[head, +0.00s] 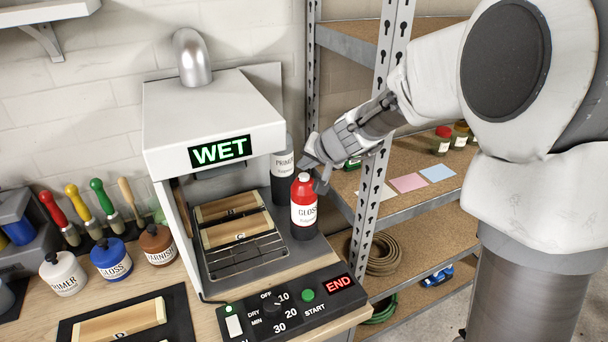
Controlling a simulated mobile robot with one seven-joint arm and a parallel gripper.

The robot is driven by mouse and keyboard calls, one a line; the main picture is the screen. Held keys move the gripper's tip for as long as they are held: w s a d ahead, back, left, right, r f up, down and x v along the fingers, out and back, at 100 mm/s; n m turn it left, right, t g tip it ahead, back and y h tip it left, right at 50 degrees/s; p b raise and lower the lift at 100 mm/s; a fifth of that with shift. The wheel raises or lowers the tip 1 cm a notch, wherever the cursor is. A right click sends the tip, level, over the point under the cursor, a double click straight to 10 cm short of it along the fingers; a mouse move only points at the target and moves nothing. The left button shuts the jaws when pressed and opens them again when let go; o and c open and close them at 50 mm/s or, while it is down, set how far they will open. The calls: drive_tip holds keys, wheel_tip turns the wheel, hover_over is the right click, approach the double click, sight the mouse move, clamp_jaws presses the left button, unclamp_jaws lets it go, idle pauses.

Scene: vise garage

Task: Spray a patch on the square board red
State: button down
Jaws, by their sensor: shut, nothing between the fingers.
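A red can labelled GLOSS (304,205) stands upright on the bench, just right of the white drying booth. My gripper (317,172) is at the upper right of the can, close to its top. It is shut with nothing held; I cannot tell whether it touches the can. Two wooden boards lie on the wire rack in the booth: a front one (236,230) with a dark letter and a back one (228,206). Another wooden board (120,322) lies on a black mat at the lower left. I cannot tell which board is the square one.
The booth (213,110) shows a lit WET sign; its control panel (290,306) reads END. A grey PRIMER can (284,170) stands behind the red can. Paint pots and brushes are at left. A metal shelf post (372,190) is close to my gripper.

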sight(306, 180)
drive_tip(key=shift+f, duration=0.15)
drive_tip(key=shift+f+b, duration=0.35)
drive_tip(key=shift+b, duration=0.35)
drive_tip(key=shift+f+b, duration=0.35)
drive_tip(key=shift+b, duration=0.1)
idle(0.5)
drive_tip(key=shift+r, duration=0.1)
drive_tip(key=shift+r+p, duration=0.65)
drive_tip(key=shift+r, duration=0.1)
wheel_tip(306, 180, up, 6)
drive_tip(key=p, duration=0.4)
idle(0.8)
